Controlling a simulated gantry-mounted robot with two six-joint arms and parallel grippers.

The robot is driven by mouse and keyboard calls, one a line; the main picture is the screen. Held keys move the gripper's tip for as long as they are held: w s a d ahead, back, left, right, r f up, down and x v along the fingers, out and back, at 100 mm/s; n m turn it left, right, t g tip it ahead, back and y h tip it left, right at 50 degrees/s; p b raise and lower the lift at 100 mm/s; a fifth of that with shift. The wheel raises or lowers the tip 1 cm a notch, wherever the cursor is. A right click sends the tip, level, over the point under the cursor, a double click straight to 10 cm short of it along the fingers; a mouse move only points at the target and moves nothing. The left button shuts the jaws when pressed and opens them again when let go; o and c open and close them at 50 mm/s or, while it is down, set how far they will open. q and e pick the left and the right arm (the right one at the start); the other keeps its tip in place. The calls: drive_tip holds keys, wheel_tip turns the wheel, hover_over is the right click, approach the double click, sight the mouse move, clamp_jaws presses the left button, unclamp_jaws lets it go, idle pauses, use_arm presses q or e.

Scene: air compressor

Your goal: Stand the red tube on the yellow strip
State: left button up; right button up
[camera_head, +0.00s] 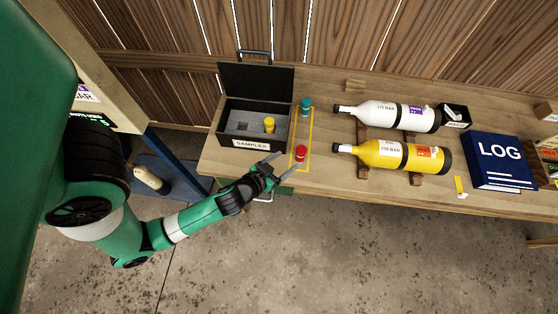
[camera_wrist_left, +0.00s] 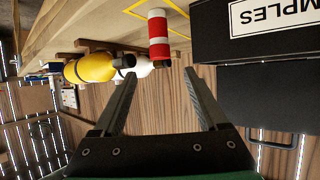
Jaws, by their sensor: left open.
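The red tube (camera_head: 300,152), red with a white band, stands upright on the bench inside a yellow outline (camera_head: 311,130), the yellow strip marking. It also shows in the left wrist view (camera_wrist_left: 158,38), just beyond and between the fingertips. My left gripper (camera_head: 287,161) is open and empty, low at the bench's front edge, with its fingers pointing toward the tube. The fingers show apart in the left wrist view (camera_wrist_left: 160,75). Whether they touch the tube cannot be told. My right gripper is not in view.
A teal tube (camera_head: 305,105) stands at the outline's far end. The open black SAMPLES box (camera_head: 228,115) holds a yellow tube (camera_head: 269,125). White (camera_head: 390,115) and yellow (camera_head: 385,153) cylinders lie to the right, beside a blue LOG book (camera_head: 500,160).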

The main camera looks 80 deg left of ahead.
use_arm(q)
drive_tip(key=v, duration=0.2)
drive_tip(key=shift+s+d+r, duration=0.15)
drive_tip(key=shift+s+d, duration=0.05)
drive_tip(key=shift+s, duration=0.15)
drive_tip(key=w+d+r+m+t+h, duration=0.1)
drive_tip(key=w+d+r+t, duration=0.15)
drive_tip(key=w+r, duration=0.65)
drive_tip(key=w+d+r+t, duration=0.2)
drive_tip(key=w+r+t, duration=0.25)
drive_tip(key=r, duration=0.85)
drive_tip(key=w+d+r+m+t+h, duration=0.1)
drive_tip(key=w+d+r+t, duration=0.1)
drive_tip(key=w+r, duration=0.65)
drive_tip(key=s+d+r+m+t+h, duration=0.2)
drive_tip(key=s+d+r+t+h, duration=0.1)
drive_tip(key=r, duration=0.8)
drive_tip(key=s+d+r+m+t+h, duration=0.2)
drive_tip(key=s+d+r+t, duration=0.15)
drive_tip(key=r, duration=0.75)
drive_tip(key=s+d+r+m+t+h, duration=0.2)
drive_tip(key=d+r+h, duration=0.15)
drive_tip(key=r, duration=0.65)
wheel_tip(320, 180, up, 27)
drive_tip(key=p, duration=2.6)
drive_tip(key=shift+w+f+y, duration=0.15)
drive_tip(key=shift+f+y, duration=0.05)
drive_tip(key=shift+y, duration=0.15)
